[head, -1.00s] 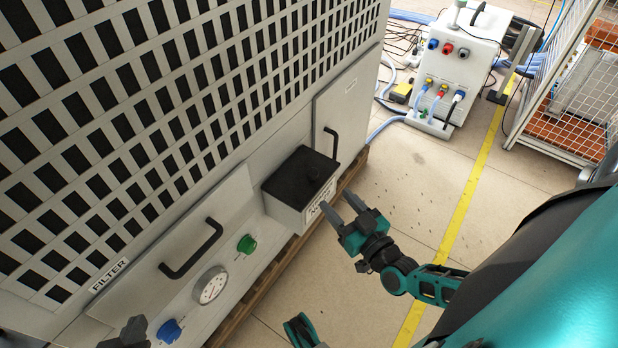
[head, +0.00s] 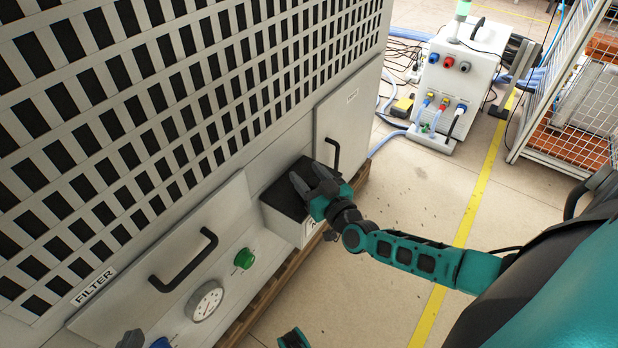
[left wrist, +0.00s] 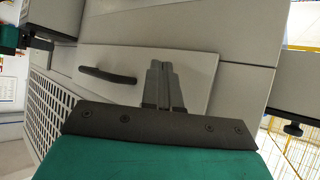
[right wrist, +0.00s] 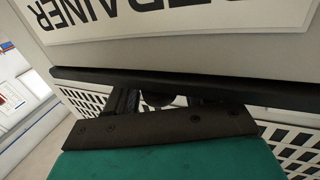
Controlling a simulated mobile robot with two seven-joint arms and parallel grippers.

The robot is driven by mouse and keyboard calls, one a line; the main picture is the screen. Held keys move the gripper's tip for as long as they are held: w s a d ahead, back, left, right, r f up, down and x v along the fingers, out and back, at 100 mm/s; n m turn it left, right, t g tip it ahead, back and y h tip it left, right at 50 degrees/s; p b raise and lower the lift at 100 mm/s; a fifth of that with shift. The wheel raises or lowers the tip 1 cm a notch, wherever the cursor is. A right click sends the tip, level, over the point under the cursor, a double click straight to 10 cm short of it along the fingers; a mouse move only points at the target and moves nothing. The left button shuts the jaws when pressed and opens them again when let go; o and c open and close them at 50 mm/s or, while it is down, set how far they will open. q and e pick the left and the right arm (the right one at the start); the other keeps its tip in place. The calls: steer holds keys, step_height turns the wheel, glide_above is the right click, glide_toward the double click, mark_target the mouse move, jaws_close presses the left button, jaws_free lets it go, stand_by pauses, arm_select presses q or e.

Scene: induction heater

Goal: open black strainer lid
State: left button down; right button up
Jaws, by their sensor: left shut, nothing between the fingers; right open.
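The black strainer lid (head: 284,196) lies flat on a grey box (head: 290,228) on the machine front. My right gripper (head: 312,178) is open over the lid. In the right wrist view, the box label (right wrist: 180,18) reads upside down, and the lid's dark edge (right wrist: 180,84) runs below it. The lid's round black knob (right wrist: 158,98) shows between the spread fingers of my right gripper (right wrist: 168,100). In the head view, that gripper hides the knob. My left gripper (left wrist: 158,68) is shut and empty in front of a panel in the left wrist view.
A filter panel with a black handle (head: 184,262), a green knob (head: 244,258) and a gauge (head: 205,300) are left of the box. Another handle (head: 333,154) is close behind my right gripper. A white unit (head: 458,75) and wire cage (head: 570,110) stand farther back. The floor between is open.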

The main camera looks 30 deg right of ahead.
jaws_close()
stand_by(0.5)
